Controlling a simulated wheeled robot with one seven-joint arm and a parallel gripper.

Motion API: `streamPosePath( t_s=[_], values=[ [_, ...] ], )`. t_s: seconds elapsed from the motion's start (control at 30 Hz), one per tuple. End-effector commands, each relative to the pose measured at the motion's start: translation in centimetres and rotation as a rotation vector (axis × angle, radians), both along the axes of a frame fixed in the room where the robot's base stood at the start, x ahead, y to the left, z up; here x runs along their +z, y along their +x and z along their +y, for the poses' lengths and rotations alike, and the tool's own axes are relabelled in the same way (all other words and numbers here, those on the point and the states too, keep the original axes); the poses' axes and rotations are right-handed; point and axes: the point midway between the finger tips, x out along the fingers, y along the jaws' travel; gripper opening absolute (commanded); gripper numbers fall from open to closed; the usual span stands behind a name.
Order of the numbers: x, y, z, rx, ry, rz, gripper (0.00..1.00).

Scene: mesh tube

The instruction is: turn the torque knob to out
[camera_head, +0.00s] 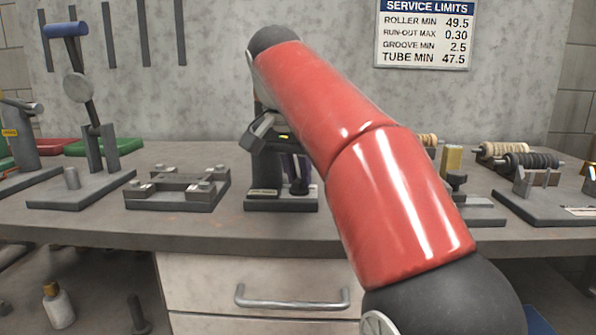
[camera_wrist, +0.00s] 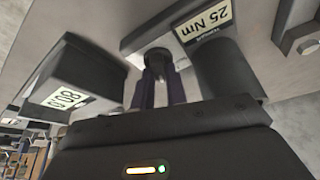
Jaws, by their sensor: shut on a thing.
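The black torque knob (camera_wrist: 157,59) is in the wrist view, on the grey face of a bench device, beside a label reading 25 Nm (camera_wrist: 206,28) that appears upside down. My gripper (camera_wrist: 158,82) has its two dark purple fingers on either side of the knob and is shut on it. In the head view the device (camera_head: 281,203) stands at the bench's middle, and my gripper (camera_head: 291,168) reaches down to it from above. The fingers and wrist hide much of the knob, and its pointer and any "out" mark cannot be made out.
In the wrist view a dark box with a numeric display (camera_wrist: 66,98) and a dark cylinder (camera_wrist: 228,70) flank the fingers closely. On the bench, a clamp fixture (camera_head: 176,190) stands left, and a stand with rollers (camera_head: 535,190) right. A drawer handle (camera_head: 292,298) is below.

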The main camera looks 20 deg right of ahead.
Motion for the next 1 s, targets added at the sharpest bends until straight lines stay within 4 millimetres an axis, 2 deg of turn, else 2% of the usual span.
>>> streamPosePath(
  t_s=[0.27,0.47,1.0],
  values=[
    [0.05,-0.04,-0.02,0.018,0.000,0.000,0.00],
    [0.11,-0.07,-0.07,0.100,0.001,0.001,0.00],
    [0.26,-0.17,-0.32,0.572,0.001,0.000,0.00]
  ],
)
